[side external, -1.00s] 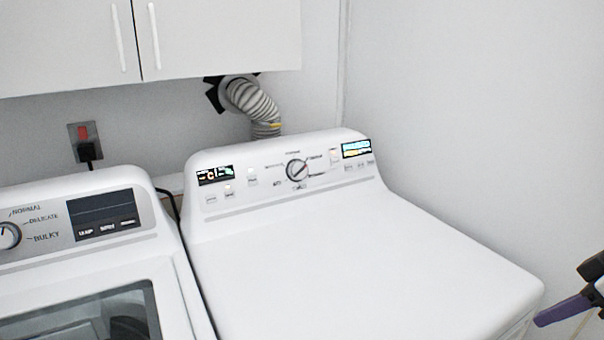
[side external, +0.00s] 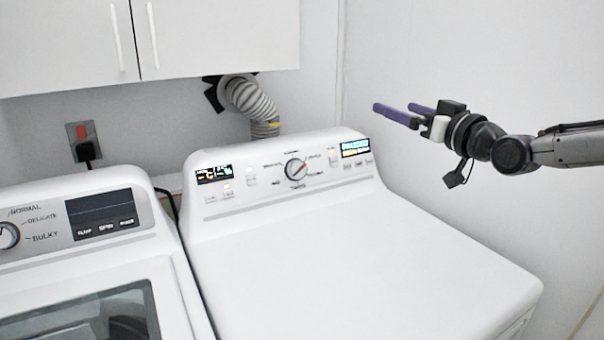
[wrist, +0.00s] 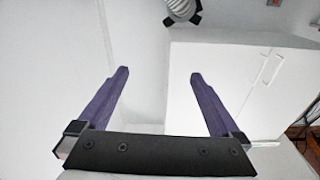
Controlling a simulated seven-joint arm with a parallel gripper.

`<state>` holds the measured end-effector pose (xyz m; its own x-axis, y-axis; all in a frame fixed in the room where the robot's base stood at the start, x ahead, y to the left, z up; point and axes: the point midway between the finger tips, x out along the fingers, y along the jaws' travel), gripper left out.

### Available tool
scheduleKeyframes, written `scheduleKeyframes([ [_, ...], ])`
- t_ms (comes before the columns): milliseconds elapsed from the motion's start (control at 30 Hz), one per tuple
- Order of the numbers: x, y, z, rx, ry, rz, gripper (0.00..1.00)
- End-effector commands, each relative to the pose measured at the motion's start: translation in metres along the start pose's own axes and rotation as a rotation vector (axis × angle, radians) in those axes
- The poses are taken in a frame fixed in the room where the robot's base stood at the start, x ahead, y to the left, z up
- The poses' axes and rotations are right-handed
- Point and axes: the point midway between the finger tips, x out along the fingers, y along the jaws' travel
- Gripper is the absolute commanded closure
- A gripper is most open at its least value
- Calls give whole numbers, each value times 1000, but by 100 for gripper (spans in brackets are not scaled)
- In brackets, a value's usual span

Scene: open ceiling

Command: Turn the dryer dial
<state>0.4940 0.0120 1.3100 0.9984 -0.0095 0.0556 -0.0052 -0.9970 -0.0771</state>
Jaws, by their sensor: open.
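The dryer dial (side external: 296,169) is a round dark-rimmed knob with a light face and a slanted pointer, in the middle of the white dryer's (side external: 360,245) sloped back panel. My gripper (side external: 405,112) is above the dryer's right end in the side external view, up and right of the dial and well apart from it. Its two purple fingers point left and are spread, with nothing between them. In the wrist view the open fingers (wrist: 157,75) face white wall and cabinet; the dial is not in that view.
A washer (side external: 90,255) stands left of the dryer. White cabinets (side external: 150,40) hang above on the left, and a ribbed vent hose (side external: 252,100) rises behind the dryer; it also shows in the wrist view (wrist: 181,9). The dryer top is clear.

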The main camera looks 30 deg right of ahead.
Motion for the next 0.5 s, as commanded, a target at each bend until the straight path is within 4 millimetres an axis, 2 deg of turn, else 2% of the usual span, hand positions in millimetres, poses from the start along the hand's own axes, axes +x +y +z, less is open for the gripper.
scheduleKeyframes([
  [33,23,-2,9,3,23,4,0],
  [100,49,-4,19,6,66,9,0],
  [167,69,-6,31,8,94,13,0],
  [267,101,-8,61,9,122,22,0],
  [367,128,-12,100,6,125,27,0],
  [500,153,-18,167,0,67,28,0],
])
